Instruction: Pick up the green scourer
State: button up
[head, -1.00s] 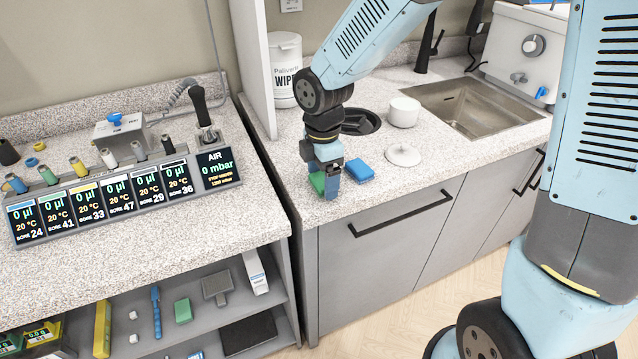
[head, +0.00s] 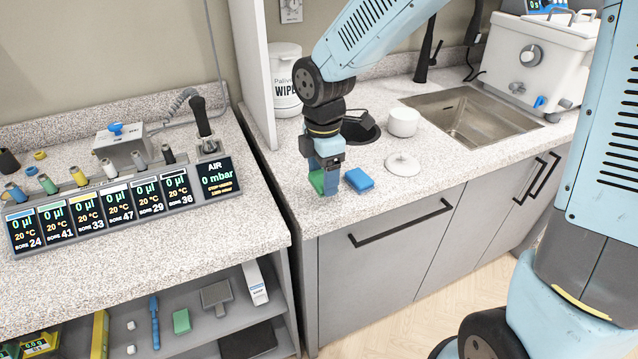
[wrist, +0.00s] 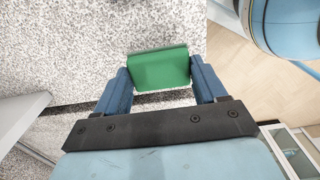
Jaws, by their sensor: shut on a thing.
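The green scourer (wrist: 160,68) is between the two blue fingers of my gripper (wrist: 161,85) in the wrist view, with a finger against each side. In the head view the scourer (head: 317,181) shows partly behind my gripper (head: 328,186), low over the right-hand counter near its front left corner. My gripper is shut on the scourer. Whether the scourer still touches the counter I cannot tell. A blue sponge-like block (head: 358,180) lies on the counter just right of my gripper, apart from it.
A white round lid (head: 402,165), a white tub (head: 404,122) and a sink (head: 470,118) are to the right. A wipes canister (head: 284,85) stands behind, beside a white upright panel (head: 254,70). Another green block (head: 182,321) lies on the lower left shelf.

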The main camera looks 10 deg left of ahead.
jog(key=s+d+r, duration=0.4)
jog(key=s+r, duration=0.5)
jog(key=s, duration=0.4)
jog(key=shift+r, duration=0.2)
jog(key=shift+s, duration=0.1)
jog(key=o, duration=0.4)
jog(key=shift+c, duration=1.6)
